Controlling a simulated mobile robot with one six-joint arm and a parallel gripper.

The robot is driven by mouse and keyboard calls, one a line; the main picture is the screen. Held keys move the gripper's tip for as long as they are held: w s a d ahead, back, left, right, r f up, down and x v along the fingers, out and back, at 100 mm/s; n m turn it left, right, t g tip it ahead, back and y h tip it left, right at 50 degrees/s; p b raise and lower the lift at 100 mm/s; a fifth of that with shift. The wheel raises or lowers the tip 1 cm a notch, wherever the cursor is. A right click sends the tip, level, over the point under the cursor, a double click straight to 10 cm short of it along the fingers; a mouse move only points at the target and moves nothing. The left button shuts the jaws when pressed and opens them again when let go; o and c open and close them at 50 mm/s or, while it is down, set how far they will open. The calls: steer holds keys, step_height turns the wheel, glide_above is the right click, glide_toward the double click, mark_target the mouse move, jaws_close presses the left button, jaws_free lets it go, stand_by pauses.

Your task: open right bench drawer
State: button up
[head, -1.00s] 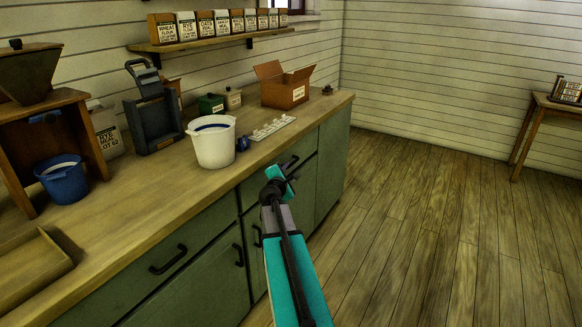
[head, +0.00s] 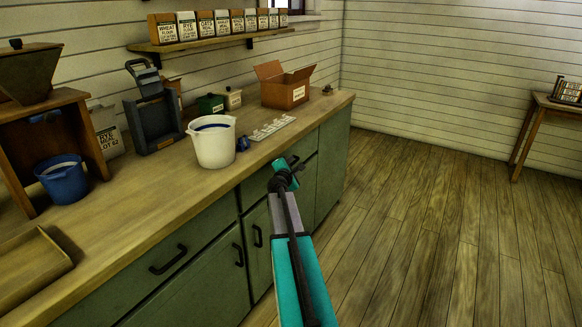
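The green bench (head: 205,215) has a wooden top and runs along the left wall. Its right drawer (head: 255,188) is in the upper row, right of the left drawer, and looks shut, its front flush with the bench face. The dark handle (head: 293,159) of the right drawer is partly hidden behind my gripper. My gripper (head: 285,168) is at the end of the teal arm, in front of that drawer and close to its handle. Whether it touches the handle, and whether its fingers are open or shut, I cannot tell.
The left drawer has a dark handle (head: 168,260). Cupboard doors (head: 257,255) lie below the drawers. A white bucket (head: 214,145), a blue cup (head: 242,143) and a cardboard box (head: 285,88) stand on the bench. The wooden floor (head: 430,240) at right is clear.

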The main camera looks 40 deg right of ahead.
steer(key=shift+w+d+f, duration=0.1)
steer(key=shift+w+d, duration=0.1)
steer(key=shift+d, duration=0.1)
jaws_close()
